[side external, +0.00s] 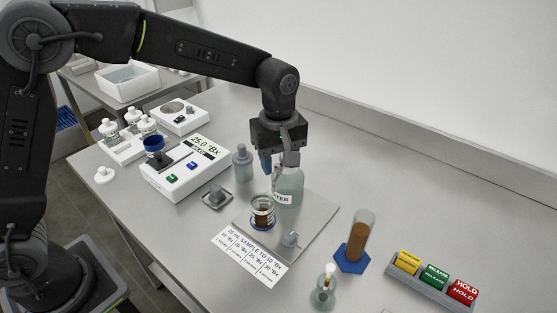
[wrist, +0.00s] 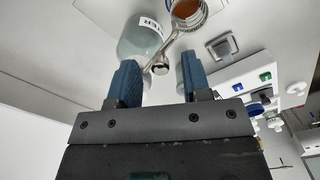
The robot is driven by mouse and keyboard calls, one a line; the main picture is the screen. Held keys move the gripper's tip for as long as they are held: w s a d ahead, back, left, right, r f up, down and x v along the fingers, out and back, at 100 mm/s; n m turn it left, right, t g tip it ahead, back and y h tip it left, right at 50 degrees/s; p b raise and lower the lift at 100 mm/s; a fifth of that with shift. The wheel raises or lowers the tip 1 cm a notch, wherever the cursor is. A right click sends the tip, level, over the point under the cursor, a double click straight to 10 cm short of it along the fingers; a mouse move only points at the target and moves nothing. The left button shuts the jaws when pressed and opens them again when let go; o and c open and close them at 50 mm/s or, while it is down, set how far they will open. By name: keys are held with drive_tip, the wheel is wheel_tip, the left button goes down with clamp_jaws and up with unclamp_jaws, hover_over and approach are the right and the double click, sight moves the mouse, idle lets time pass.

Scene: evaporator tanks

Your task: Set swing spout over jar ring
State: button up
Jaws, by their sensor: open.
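The swing spout (wrist: 163,58) is a thin metal arm with a round knob. In the wrist view it runs from between my fingers toward the glass jar (wrist: 187,10), its end close to the jar's rim. In the side view the jar (side external: 262,216) holds brown liquid and stands at a blue ring on a grey plate. The water bottle (side external: 289,186) stands just behind it. My gripper (wrist: 160,80) is open, its blue fingers apart on either side of the knob. In the side view my gripper (side external: 278,160) is above the bottle and partly hides the spout.
A grey bottle (side external: 242,164) and a white meter (side external: 187,170) stand left of the plate (side external: 318,222). A brown-filled tube on a blue base (side external: 355,240), a small flask (side external: 324,291) and coloured blocks (side external: 435,277) are at right. The back right of the table is clear.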

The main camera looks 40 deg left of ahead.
drive_tip(key=shift+f, duration=0.15)
drive_tip(key=shift+c, duration=0.2)
clamp_jaws()
idle(0.3)
